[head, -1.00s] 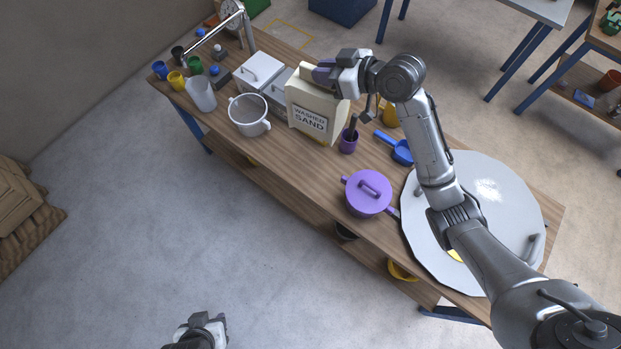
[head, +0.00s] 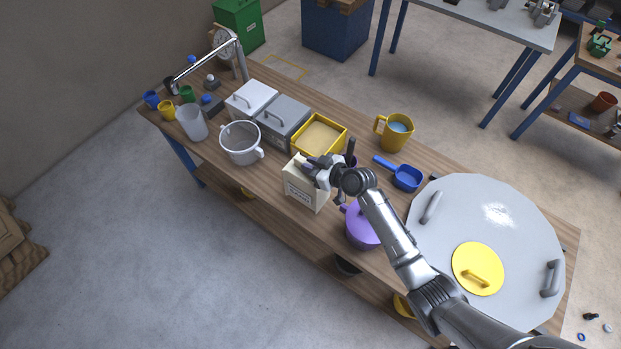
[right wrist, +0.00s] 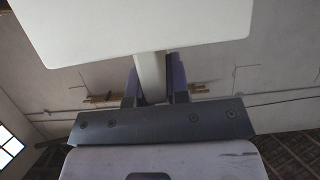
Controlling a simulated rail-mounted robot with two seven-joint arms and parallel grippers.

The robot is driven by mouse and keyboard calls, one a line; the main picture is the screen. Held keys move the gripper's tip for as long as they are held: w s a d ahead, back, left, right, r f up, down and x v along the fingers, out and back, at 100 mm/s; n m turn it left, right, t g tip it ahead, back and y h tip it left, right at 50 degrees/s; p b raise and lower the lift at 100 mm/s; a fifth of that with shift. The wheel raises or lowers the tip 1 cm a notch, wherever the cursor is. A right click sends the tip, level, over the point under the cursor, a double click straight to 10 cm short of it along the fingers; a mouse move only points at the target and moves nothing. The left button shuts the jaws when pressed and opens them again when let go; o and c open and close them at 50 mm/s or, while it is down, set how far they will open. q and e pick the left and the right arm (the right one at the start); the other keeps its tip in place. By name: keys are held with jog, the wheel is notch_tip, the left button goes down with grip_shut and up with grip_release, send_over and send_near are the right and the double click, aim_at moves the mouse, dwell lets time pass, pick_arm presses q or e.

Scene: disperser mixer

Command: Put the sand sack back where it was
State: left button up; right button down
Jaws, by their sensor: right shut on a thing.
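The sand sack (head: 303,188) is a cream bag with a dark-lettered label, upright near the front edge of the wooden table. My right gripper (head: 318,171) is shut on the top of the sack. In the right wrist view the pale sack top (right wrist: 150,75) sits between the two fingers, with its body (right wrist: 140,25) beyond. I cannot tell whether the sack's base touches the table. My left gripper is out of view.
A purple lidded pot (head: 360,228) stands close right of the sack. Behind are a yellow sand tray (head: 345,128), grey box (head: 284,122) and blue scoop (head: 406,178). A white pot (head: 240,143) stands left. A large grey round lid (head: 450,215) covers the right end.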

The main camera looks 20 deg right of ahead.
jog(key=shift+f, duration=2.35)
jog(key=shift+b, duration=0.3)
jog(key=shift+f, duration=0.3)
jog(key=c, duration=1.1)
grip_release()
jog(key=shift+r, duration=0.1)
